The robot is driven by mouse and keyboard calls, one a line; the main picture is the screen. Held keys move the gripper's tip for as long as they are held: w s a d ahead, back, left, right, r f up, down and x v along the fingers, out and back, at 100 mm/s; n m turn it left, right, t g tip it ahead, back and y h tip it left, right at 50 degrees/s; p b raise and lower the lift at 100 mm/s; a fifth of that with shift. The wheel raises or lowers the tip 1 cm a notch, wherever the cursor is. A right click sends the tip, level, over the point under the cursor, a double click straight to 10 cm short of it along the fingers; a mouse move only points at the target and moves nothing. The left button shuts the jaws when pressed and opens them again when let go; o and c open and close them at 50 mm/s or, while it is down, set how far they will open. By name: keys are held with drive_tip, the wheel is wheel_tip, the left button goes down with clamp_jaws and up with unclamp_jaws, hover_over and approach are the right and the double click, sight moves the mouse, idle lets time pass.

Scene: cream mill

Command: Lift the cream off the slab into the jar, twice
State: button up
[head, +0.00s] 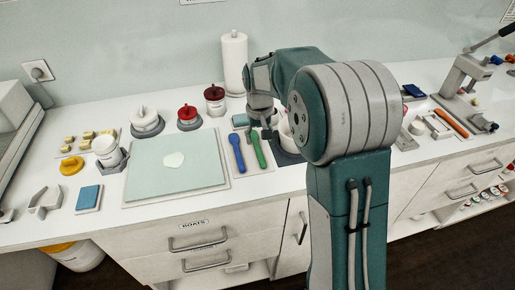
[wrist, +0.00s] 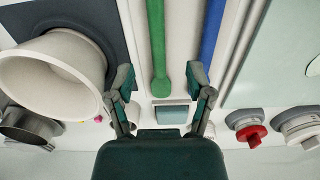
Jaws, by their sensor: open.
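The pale green slab (head: 150,185) lies left of my arm with a flat patch of white cream (head: 174,160) on it; the cream just shows at the right edge of the wrist view (wrist: 314,68). A white open-looking jar (head: 106,150) stands in a grey holder left of the slab. A blue spatula (head: 236,150) and a green spatula (head: 257,148) lie side by side right of the slab. My gripper (wrist: 161,78) is open and empty over the spatulas' far end. In the wrist view, the green spatula's rounded end (wrist: 161,86) shows between the fingers.
A white bowl (wrist: 55,75) stands close beside my gripper. Lidded pots with white (head: 147,122), red (head: 188,117) and dark red (head: 214,98) tops stand behind the slab. A yellow lid (head: 71,165) and a blue pad (head: 88,197) lie at the left.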

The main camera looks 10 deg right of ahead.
sight(260, 153)
drive_tip(key=shift+d+f, duration=0.15)
drive_tip(key=shift+f, duration=3)
clamp_jaws()
